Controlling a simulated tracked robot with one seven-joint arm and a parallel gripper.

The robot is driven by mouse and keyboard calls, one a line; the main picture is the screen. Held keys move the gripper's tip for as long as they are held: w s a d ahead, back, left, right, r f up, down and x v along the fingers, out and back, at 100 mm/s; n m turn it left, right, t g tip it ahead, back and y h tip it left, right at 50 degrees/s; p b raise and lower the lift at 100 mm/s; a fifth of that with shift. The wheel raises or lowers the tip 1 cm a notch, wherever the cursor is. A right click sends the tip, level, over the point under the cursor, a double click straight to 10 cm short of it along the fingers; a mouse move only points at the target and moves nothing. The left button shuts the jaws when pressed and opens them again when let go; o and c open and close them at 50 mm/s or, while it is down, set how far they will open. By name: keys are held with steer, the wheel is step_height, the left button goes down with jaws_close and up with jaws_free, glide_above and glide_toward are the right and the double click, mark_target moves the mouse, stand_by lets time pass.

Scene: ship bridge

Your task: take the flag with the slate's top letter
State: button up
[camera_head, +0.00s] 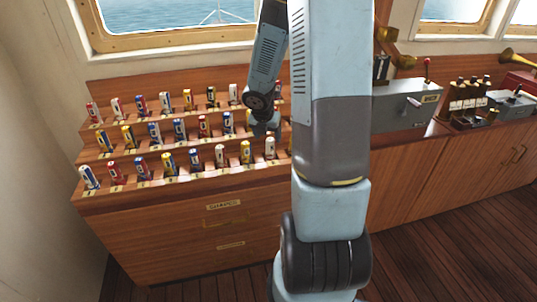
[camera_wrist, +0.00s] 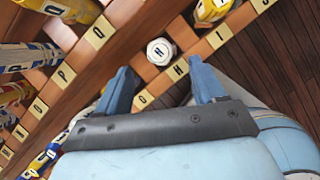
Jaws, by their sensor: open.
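Rolled flags stand in a stepped wooden rack (camera_head: 150,200) in the head view, each slot with a small lettered tag. My gripper (camera_wrist: 163,85) is open and empty in the wrist view, its two blue fingers spread over the rack. A white-ended flag (camera_wrist: 160,50) stands just beyond the gap between the fingertips, apart from both. A tag that looks like H (camera_wrist: 178,68) is beside it. A yellow flag (camera_wrist: 212,10) stands near a tag that looks like I (camera_wrist: 216,38). In the head view the gripper (camera_head: 262,129) is small and partly hidden. I cannot make out a slate.
A grey box with a lever (camera_head: 400,105) and brass instruments (camera_head: 470,95) stand on the counter to the right. Open plank floor (camera_head: 440,245) lies in front.

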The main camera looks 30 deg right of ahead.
mark_target(271, 147)
steer(key=shift+x, duration=4.65)
steer(key=c, duration=1.1)
